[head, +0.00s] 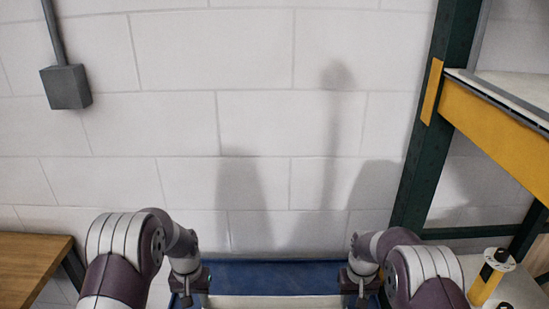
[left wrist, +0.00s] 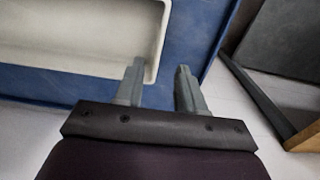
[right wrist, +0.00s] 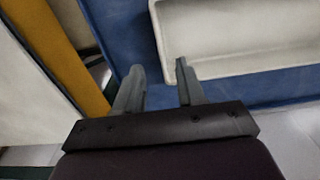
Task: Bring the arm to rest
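My left gripper (left wrist: 158,88) is open and empty in the left wrist view, its two grey fingers apart above the blue surface (left wrist: 190,50) beside the corner of a white tray (left wrist: 157,40). My right gripper (right wrist: 160,85) is open and empty in the right wrist view, also over the blue surface near the tray's other end (right wrist: 158,30). In the head view both arms reach down at the bottom, the left wrist (head: 187,280) and right wrist (head: 360,280) at either side of the tray. The fingertips are hidden or too small there.
A white block wall (head: 250,50) stands behind. A green rack post (head: 430,130) with a yellow beam (head: 490,130) is at the right, above a yellow cylinder-like part (head: 485,285). A wooden table (head: 30,262) is at the left. A grey box (head: 66,87) hangs on the wall.

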